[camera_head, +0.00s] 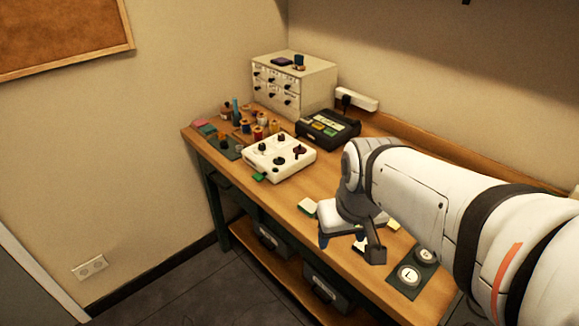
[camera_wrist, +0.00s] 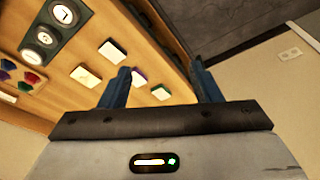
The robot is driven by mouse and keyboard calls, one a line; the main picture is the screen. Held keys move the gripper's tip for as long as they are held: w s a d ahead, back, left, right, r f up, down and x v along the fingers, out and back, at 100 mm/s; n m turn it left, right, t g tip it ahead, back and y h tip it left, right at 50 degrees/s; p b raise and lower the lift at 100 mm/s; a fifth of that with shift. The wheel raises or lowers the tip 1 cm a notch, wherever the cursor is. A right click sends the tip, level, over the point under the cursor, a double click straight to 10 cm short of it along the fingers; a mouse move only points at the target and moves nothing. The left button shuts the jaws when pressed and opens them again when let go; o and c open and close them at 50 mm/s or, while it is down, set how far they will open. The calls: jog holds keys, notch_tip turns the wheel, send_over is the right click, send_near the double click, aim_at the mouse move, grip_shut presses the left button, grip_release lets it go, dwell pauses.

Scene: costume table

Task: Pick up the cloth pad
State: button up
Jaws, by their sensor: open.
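Several small square pads with pale tops lie on the wooden table; I cannot tell which is the cloth pad. In the head view, one pale pad (camera_head: 307,206) with a green edge lies left of my gripper (camera_head: 349,243), and another (camera_head: 393,224) shows to its right. In the wrist view, pads lie in a loose group: one upper pad (camera_wrist: 112,51), one lower left (camera_wrist: 85,76), a purple-edged one (camera_wrist: 138,76) partly behind a finger, and a green-edged one (camera_wrist: 160,91). My gripper (camera_wrist: 160,66) is open and empty, above the table's front edge.
A dark panel with round lettered discs (camera_head: 409,275) lies right of my gripper. A white box with knobs (camera_head: 280,157), a dark device (camera_head: 327,129), spools (camera_head: 258,132) and a drawer cabinet (camera_head: 292,85) stand farther back. Dark bins (camera_head: 328,290) sit on the lower shelf.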

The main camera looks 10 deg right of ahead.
jog(key=shift+o, duration=1.3)
jog(key=w+n+g+p, duration=0.1)
jog(key=w+n+p, duration=0.1)
jog(key=w, duration=1.1)
jog(key=shift+d+f+n, duration=0.25)
jog(key=shift+f+n, duration=0.15)
jog(key=n+g+p, duration=0.2)
jog(key=n+p, duration=0.1)
send_over(309, 206)
jog(key=f, duration=1)
jog(key=shift+s+d+f, duration=0.15)
jog(key=shift+s+f, duration=0.15)
jog(key=shift+s, duration=0.1)
jog(key=f, duration=0.2)
jog(key=f+p, duration=0.1)
jog(key=f, duration=0.4)
jog(key=shift+w+f+p, duration=0.2)
jog(key=shift+w+p, duration=0.2)
jog(key=shift+c, duration=0.2)
jog(key=c, duration=1)
